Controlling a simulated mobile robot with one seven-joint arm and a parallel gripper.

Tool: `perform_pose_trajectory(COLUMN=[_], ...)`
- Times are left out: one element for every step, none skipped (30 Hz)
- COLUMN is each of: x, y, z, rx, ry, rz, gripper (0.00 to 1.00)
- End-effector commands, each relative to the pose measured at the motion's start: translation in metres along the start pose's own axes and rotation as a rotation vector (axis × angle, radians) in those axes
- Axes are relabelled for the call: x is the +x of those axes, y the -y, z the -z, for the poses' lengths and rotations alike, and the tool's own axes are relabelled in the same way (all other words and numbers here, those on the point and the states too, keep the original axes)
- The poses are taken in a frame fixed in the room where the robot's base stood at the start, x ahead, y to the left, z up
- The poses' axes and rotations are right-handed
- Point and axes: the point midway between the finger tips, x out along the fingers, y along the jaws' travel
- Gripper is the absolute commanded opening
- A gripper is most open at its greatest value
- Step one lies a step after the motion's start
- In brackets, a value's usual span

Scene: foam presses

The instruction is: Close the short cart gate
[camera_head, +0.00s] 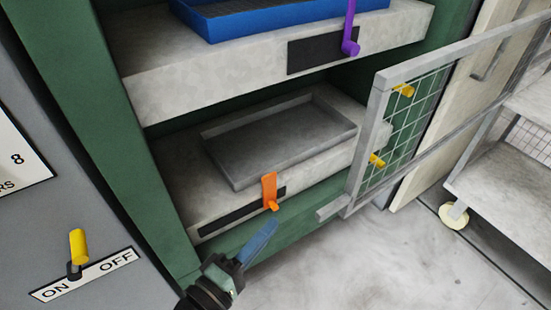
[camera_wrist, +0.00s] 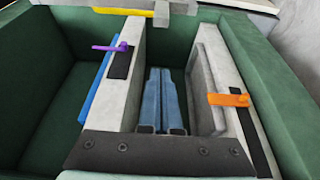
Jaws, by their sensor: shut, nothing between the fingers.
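A grey-framed gate with wire mesh (camera_head: 377,110) stands at the right of the green press in the head view, swung out from the press front. Long grey rails run from it to the upper right, towards a grey cart (camera_head: 510,165). I cannot tell where its hinge is or whether it is the short one. My gripper (camera_head: 268,230) is shut and empty, low in front of the press, near the orange lever and left of the gate, apart from it. In the wrist view my blue fingers (camera_wrist: 160,75) lie side by side; no gate is clearly seen there.
The press has an upper shelf with a blue tray (camera_head: 260,20) and purple lever (camera_head: 350,45), and a lower shelf with a grey tray (camera_head: 285,135) and orange lever (camera_head: 269,190). A yellow ON/OFF switch (camera_head: 78,245) is at left. Bare floor (camera_head: 380,260) lies lower right.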

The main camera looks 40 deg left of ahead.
Motion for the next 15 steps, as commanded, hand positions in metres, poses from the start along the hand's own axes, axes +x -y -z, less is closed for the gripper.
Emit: perform_pose_trajectory(x=[0.011,0.018,0.026,0.033,0.039,0.047,0.053,0.058,0.065,0.071,0.076,0.081,0.076,0.074,0.072], y=[-0.003,-0.003,-0.003,-0.003,-0.003,-0.003,-0.003,-0.003,-0.002,-0.002,-0.002,-0.002,-0.001,0.000,-0.001], z=[0.000,0.000,0.000,-0.001,0.000,-0.001,-0.001,-0.001,0.000,-0.001,-0.001,-0.001,-0.007,-0.012,-0.017], rx=[0.001,0.000,0.002,0.002,0.002,0.003,0.003,0.003,0.003,0.004,0.003,0.003,0.002,0.002,0.002], ry=[0.003,0.003,0.003,0.004,0.003,0.003,0.004,0.003,0.002,0.003,0.003,0.002,0.003,0.003,0.002], rz=[-0.002,-0.002,-0.002,-0.002,-0.003,-0.002,-0.002,-0.002,-0.002,-0.001,-0.001,-0.001,0.003,0.004,0.003], gripper=[0.00,0.00,0.00,0.00,0.00,0.00,0.00,0.00,0.00,0.00,0.00,0.00,0.00,0.00,0.00])
